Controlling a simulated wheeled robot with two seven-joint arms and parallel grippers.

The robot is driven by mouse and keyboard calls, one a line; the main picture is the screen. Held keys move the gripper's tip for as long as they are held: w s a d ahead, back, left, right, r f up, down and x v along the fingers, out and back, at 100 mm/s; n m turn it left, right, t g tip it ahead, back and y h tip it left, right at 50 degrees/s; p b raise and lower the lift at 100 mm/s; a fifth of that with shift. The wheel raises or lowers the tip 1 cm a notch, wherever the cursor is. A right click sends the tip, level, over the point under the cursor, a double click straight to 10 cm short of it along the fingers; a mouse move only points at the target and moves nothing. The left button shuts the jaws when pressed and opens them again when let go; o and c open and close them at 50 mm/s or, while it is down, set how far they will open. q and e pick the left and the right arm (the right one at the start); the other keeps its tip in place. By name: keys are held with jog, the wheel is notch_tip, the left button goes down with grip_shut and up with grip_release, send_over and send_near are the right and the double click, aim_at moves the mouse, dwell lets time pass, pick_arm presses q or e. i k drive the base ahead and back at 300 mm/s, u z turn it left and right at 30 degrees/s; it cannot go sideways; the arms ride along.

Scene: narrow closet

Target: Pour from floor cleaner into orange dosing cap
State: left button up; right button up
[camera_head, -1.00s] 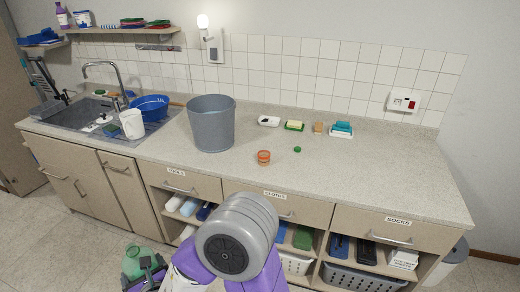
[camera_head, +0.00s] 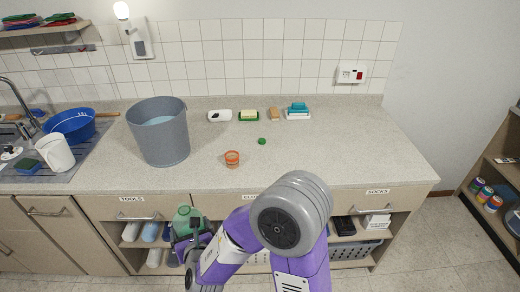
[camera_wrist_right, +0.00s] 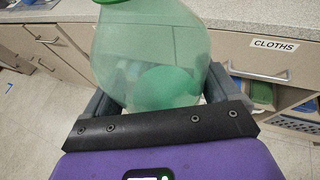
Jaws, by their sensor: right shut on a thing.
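The floor cleaner is a translucent green bottle (camera_head: 187,219), held in front of the counter's edge at the drawers. It also fills the top of the right wrist view (camera_wrist_right: 150,55), roughly upright, its upper end cut off. My right gripper (camera_head: 187,236) is shut on it; in the right wrist view its fingers (camera_wrist_right: 155,98) sit on both sides of the bottle. The orange dosing cap (camera_head: 232,158) stands on the counter, beyond and right of the bottle, apart from it. My left gripper is not in view.
A grey bucket (camera_head: 160,132) stands left of the orange cap. A small green cap (camera_head: 262,141) lies to its right. Soap and sponges (camera_head: 249,116) line the back wall. The counter (camera_head: 340,150) is clear at right. A sink with a blue basin (camera_head: 72,124) is at left.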

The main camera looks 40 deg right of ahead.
aim_at(232, 161)
jog(key=z, duration=0.6)
jog(key=i, duration=0.5)
jog(key=z, duration=0.55)
